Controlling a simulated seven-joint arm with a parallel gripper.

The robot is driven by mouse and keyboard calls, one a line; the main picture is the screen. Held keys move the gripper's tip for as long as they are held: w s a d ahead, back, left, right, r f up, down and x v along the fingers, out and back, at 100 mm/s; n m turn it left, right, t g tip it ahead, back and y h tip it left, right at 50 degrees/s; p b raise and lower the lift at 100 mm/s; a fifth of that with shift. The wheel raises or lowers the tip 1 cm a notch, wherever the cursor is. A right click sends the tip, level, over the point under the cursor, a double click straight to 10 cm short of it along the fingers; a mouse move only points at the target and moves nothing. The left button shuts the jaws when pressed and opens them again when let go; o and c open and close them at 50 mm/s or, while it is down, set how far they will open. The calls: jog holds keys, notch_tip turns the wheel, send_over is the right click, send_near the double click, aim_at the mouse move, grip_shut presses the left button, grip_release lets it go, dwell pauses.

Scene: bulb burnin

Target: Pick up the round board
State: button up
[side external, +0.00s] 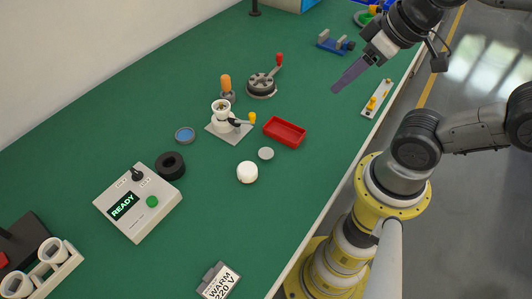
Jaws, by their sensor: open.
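A small flat grey disc (266,153), which looks like the round board, lies on the green bench just below the red tray. A second round piece, a blue disc with a dark rim (185,135), lies farther left, so I cannot be fully sure which is the board. My gripper (338,88) is above the right part of the bench, up and to the right of both discs, and apart from them. Its fingers overlap in this view; it is open, and nothing shows between them.
A red tray (285,132) and a white round cap (247,172) flank the grey disc. A white fixture with a clamp (223,115) stands left. A black ring (170,165) and READY box (137,203) are farther left.

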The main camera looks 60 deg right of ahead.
jog(key=shift+o, duration=0.2)
jog(key=o, duration=0.5)
